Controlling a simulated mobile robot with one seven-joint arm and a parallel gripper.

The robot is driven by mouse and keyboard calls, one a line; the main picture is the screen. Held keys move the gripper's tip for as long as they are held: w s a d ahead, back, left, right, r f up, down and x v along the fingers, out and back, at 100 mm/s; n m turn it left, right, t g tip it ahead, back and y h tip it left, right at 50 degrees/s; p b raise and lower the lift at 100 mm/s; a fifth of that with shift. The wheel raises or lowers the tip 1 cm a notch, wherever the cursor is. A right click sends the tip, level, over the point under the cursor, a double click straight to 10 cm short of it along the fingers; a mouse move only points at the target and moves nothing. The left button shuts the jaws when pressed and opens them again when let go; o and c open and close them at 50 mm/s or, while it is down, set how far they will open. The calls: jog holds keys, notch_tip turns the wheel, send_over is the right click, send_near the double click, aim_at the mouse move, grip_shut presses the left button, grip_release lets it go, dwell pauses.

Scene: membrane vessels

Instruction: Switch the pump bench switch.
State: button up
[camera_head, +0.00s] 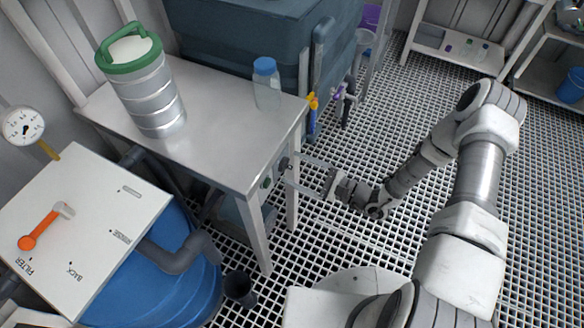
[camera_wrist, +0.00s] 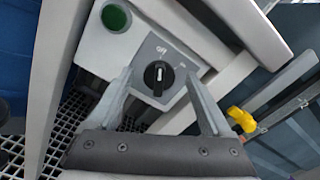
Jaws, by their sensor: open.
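The pump bench switch (camera_wrist: 158,77) is a black rotary knob with a white mark, on a grey plate (camera_wrist: 150,52). OFF is printed above the knob, and a smaller label, hard to read, is at its upper right. The white mark looks roughly upright in the wrist view. My gripper (camera_wrist: 160,76) is open, with one finger on each side of the knob; I cannot tell whether they touch it. In the head view my gripper (camera_head: 291,171) reaches the bench side from the right, and its fingers partly hide the switch.
A green button (camera_wrist: 116,18) sits left of the switch. The metal bench (camera_head: 215,95) carries a green-lidded canister (camera_head: 150,95) and a blue-capped bottle (camera_head: 267,88). Yellow (camera_wrist: 241,119) and purple valve handles are close by. A blue barrel (camera_head: 165,275) stands at lower left. Grating floor is open at right.

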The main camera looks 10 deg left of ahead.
jog(key=shift+x, duration=0.9)
jog(key=shift+c, duration=0.3)
grip_shut()
jog(key=shift+m, duration=0.4)
jog(key=m, duration=0.1)
jog(key=m+p, duration=0.1)
jog(key=m, duration=0.2)
jog(key=shift+w+d+r+m, duration=0.1)
jog(key=shift+w+d+m, duration=0.05)
jog(key=shift+w+m, duration=0.2)
jog(key=m, duration=0.4)
jog(key=m+p, duration=0.1)
jog(key=m, duration=0.1)
jog(key=shift+w+d+m, duration=0.1)
jog(key=shift+w+m, duration=0.15)
